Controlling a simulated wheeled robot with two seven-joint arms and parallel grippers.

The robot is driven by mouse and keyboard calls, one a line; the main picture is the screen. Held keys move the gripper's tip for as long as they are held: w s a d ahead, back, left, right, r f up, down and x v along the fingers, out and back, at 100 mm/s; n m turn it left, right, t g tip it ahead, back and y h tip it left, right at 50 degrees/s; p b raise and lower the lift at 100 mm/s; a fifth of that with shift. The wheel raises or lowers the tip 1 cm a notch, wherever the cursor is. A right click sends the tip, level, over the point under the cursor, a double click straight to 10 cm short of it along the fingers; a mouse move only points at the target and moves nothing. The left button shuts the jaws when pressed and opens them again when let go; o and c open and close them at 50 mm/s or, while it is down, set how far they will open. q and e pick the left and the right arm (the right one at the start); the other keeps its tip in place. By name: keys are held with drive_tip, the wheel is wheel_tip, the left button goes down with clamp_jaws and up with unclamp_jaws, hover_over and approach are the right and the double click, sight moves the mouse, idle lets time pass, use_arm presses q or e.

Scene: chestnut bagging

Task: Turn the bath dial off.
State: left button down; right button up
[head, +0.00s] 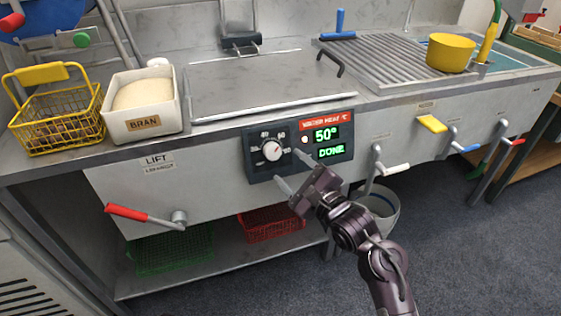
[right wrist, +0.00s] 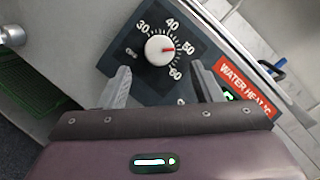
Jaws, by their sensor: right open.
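The bath dial (head: 272,150) is a white round knob on a dark panel on the front of the steel bath. In the right wrist view the dial (right wrist: 159,50) has its red mark toward the 50. A display (head: 327,143) beside it reads 50° and DONE in green. My right gripper (head: 294,171) is open and empty, just in front of the panel, a little below and right of the dial. In the right wrist view its fingers (right wrist: 160,69) stand apart on either side of the dial's lower part, not closed on it. My left gripper is not in view.
A red lift handle (head: 127,212) sticks out at the lower left. Several coloured tap levers, one yellow (head: 432,124), stand out at the right. A yellow basket (head: 58,117) and a BRAN box (head: 143,122) stand on the counter. A bucket (head: 384,205) stands below.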

sight(276, 154)
drive_tip(key=x, duration=0.5)
drive_tip(key=shift+w+a+b, duration=0.2)
drive_tip(key=shift+w+b, duration=0.05)
drive_tip(key=shift+b, duration=0.15)
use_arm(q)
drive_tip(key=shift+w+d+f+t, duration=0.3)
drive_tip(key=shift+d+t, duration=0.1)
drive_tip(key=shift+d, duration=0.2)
use_arm(e)
drive_tip(key=c, duration=1)
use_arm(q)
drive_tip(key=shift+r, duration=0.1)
